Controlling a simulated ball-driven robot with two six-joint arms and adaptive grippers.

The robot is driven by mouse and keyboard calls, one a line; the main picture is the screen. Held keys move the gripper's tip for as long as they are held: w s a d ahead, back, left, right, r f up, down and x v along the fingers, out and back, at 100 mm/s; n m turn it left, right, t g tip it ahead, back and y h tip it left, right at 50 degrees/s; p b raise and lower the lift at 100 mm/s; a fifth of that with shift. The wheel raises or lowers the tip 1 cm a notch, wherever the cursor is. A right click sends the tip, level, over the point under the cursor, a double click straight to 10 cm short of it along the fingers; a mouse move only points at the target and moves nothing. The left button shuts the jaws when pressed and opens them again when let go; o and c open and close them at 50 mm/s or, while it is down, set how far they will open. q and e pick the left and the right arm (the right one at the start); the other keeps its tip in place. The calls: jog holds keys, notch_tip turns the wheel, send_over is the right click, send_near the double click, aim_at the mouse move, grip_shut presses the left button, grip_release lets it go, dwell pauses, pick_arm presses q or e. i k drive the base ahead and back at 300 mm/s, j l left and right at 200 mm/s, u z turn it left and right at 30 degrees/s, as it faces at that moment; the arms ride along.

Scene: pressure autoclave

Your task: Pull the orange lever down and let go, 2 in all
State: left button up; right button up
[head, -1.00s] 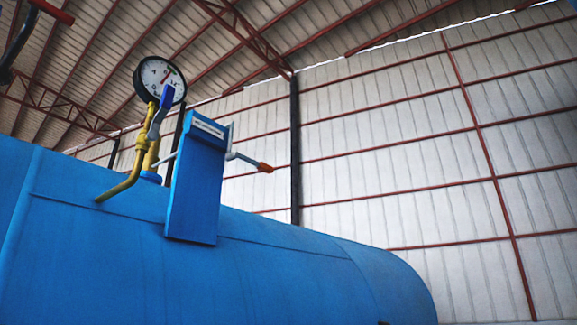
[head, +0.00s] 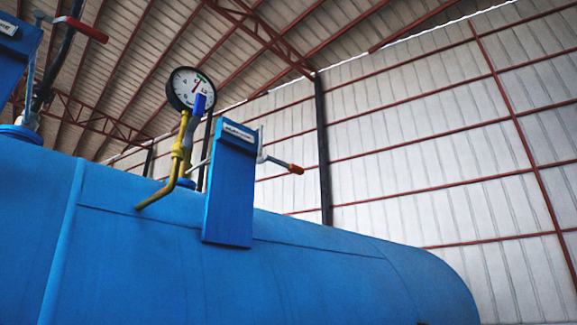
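The lever with the orange grip (head: 296,169) sticks out to the right from a blue upright box (head: 229,190) on top of the blue autoclave tank (head: 300,270). Its grey arm slopes slightly down to the right, and nothing touches it. A second lever with a redder grip (head: 85,28) shows at the top left, by another blue box (head: 12,55) cut off by the picture's edge. Neither of my grippers is in view.
A round pressure gauge (head: 190,90) stands left of the box on a yellow pipe (head: 160,192), with a blue-handled valve (head: 199,104) beside it. A dark post (head: 323,150) stands behind. The space right of the orange grip looks clear.

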aim_at(295, 168)
jog(key=i+l+u, duration=0.1)
jog(key=u, duration=0.9)
jog(key=l+u, duration=0.45)
jog(key=l, duration=0.2)
jog(key=k+l+u, duration=0.1)
jog(key=l+u, duration=0.35)
jog(key=l, duration=0.25)
jog(key=k+l, duration=0.1)
jog(key=l, duration=0.4)
jog(key=k+l, duration=0.1)
jog(key=l, duration=0.45)
jog(key=u, duration=0.05)
